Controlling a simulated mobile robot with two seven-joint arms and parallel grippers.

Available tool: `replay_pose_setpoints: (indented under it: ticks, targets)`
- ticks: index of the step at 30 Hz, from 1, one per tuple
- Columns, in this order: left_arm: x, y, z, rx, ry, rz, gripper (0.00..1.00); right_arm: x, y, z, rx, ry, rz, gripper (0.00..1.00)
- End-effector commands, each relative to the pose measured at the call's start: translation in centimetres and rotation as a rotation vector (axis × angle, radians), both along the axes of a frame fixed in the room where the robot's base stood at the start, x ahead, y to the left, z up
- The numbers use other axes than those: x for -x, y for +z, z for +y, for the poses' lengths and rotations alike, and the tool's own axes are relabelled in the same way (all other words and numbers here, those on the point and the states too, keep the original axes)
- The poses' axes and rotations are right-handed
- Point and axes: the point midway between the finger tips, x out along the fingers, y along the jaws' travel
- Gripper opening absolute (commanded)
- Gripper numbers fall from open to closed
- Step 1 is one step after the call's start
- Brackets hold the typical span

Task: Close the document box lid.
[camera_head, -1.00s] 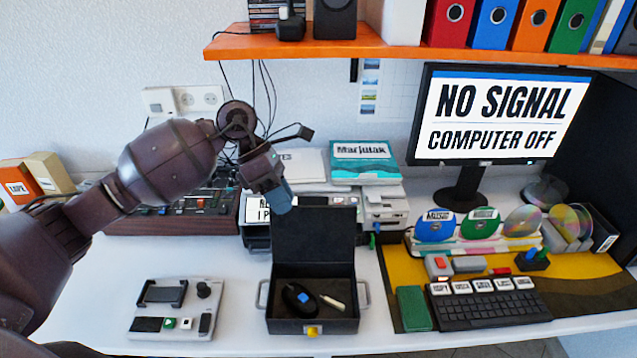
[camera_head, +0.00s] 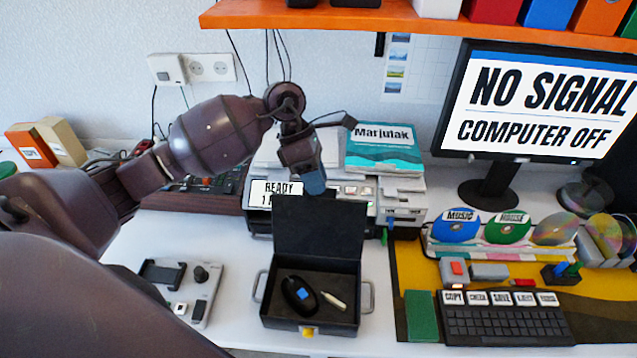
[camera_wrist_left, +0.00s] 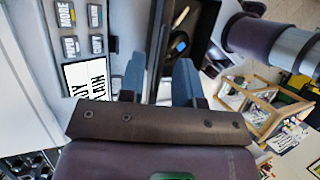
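The black document box (camera_head: 312,318) stands on the white desk with its lid (camera_head: 318,230) raised about upright at the back. A black item with a blue patch (camera_head: 301,294) and a small cream item (camera_head: 334,301) lie inside. A yellow latch (camera_head: 308,331) is at the front. My left gripper (camera_head: 315,184) is at the lid's top edge, near its middle. In the left wrist view, its blue fingers (camera_wrist_left: 158,82) are apart, with the dark lid (camera_wrist_left: 159,40) edge-on between them. I cannot tell whether they touch it. My right gripper is not in view.
A printer (camera_head: 352,190) stands close behind the box. A device with a phone-like cradle (camera_head: 190,290) lies left of it; a green block (camera_head: 421,316) and keyboard (camera_head: 505,322) lie right. An orange shelf (camera_head: 420,22) hangs above. Some bare desk shows around the box.

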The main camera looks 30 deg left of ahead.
Motion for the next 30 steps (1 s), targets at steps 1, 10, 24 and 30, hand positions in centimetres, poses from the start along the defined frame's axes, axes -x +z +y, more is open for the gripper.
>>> replay_pose_setpoints:
  ticks: [1,10,24,30]
  targets:
    - [0.1,-0.4,-0.3,0.002,0.0,0.001,0.31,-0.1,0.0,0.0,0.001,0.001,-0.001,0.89]
    - [0.1,-1.2,-0.7,0.0,0.001,-0.001,0.31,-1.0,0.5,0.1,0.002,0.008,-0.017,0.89]
    - [0.1,-1.2,-0.6,0.0,0.0,0.0,0.0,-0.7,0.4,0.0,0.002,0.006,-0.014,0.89]
    - [0.1,-1.2,-0.6,-0.001,0.0,-0.003,0.0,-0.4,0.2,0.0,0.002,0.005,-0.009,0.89]
